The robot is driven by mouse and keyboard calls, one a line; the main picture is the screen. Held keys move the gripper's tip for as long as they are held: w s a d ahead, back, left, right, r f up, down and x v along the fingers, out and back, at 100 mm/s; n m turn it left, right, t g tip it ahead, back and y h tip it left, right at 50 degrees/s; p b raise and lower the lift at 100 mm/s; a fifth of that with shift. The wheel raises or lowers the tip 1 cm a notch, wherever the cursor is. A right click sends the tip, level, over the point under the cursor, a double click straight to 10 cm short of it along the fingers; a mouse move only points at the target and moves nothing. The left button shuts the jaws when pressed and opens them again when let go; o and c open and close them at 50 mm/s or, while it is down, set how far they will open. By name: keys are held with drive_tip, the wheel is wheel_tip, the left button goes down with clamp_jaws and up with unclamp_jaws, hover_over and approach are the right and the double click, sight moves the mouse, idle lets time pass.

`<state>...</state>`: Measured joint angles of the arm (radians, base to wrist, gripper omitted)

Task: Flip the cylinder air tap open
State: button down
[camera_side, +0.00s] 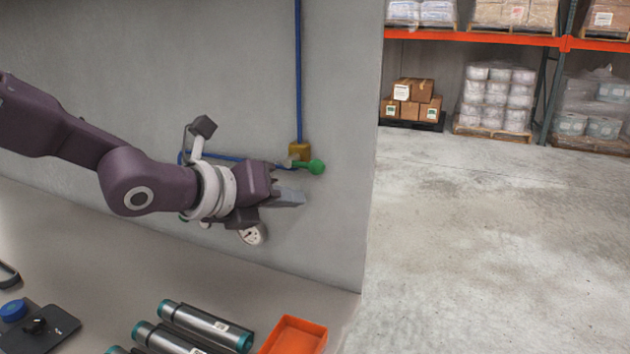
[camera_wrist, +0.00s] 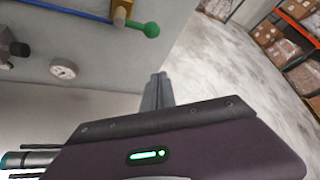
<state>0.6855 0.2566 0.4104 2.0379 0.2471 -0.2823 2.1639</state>
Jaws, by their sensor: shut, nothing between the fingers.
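The air tap is a brass body (camera_side: 299,151) on the wall with a green ball-ended handle (camera_side: 316,167) pointing right. In the wrist view the brass body (camera_wrist: 121,10) and green handle (camera_wrist: 150,30) show at the top. A blue pipe (camera_side: 298,70) drops to the tap from above. My gripper (camera_side: 290,198) is shut and empty, just below and left of the green knob in the side view. In the wrist view my fingertips (camera_wrist: 158,78) are together, below the knob and apart from it. Whether they touch the wall I cannot tell.
A round gauge (camera_side: 250,235) is on the wall below my gripper and also shows in the wrist view (camera_wrist: 63,69). Metal cylinders (camera_side: 205,325) with teal ends and an orange tray (camera_side: 296,337) lie on the bench. Right of the wall edge is open floor with pallet racks.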

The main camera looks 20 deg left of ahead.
drive_tip(key=x, duration=1)
drive_tip(key=a+r, duration=0.2)
drive_tip(key=r, duration=0.1)
drive_tip(key=shift+w+a+r, duration=0.1)
drive_tip(key=shift+w+r, duration=0.05)
drive_tip(key=shift+w, duration=0.25)
drive_tip(key=shift+r+n+h, duration=0.4)
drive_tip(key=shift+r, duration=0.05)
drive_tip(key=shift+r+n+t+h, duration=2.45)
drive_tip(key=shift+r+n, duration=1.5)
drive_tip(key=shift+n, duration=1.55)
drive_tip(key=v, duration=1)
drive_tip(key=shift+s, duration=0.4)
